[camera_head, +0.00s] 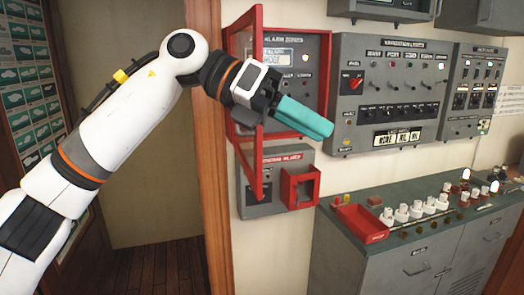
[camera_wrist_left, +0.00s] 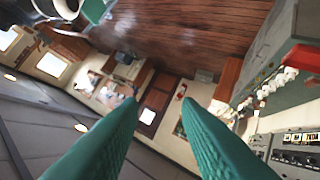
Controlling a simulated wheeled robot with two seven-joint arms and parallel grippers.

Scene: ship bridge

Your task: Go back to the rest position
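My left arm comes in from the left in the head view and reaches up in front of the wall panels. My left gripper (camera_head: 306,118) has teal fingers and is in front of the upper alarm panel, by its red-framed door (camera_head: 256,170). I cannot tell whether it touches the frame. In the left wrist view the two fingers of the gripper (camera_wrist_left: 160,104) stand apart with nothing between them, so it is open and empty. My right gripper is not in view.
The red-framed door stands swung out from the alarm panel (camera_head: 312,58). A lower grey box with a red holder (camera_head: 300,187) hangs below. A switch panel (camera_head: 385,88) is to the right. A grey cabinet (camera_head: 420,250) carries a red tray (camera_head: 360,224) and several white-topped items. Bare floor (camera_head: 160,268) shows lower left.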

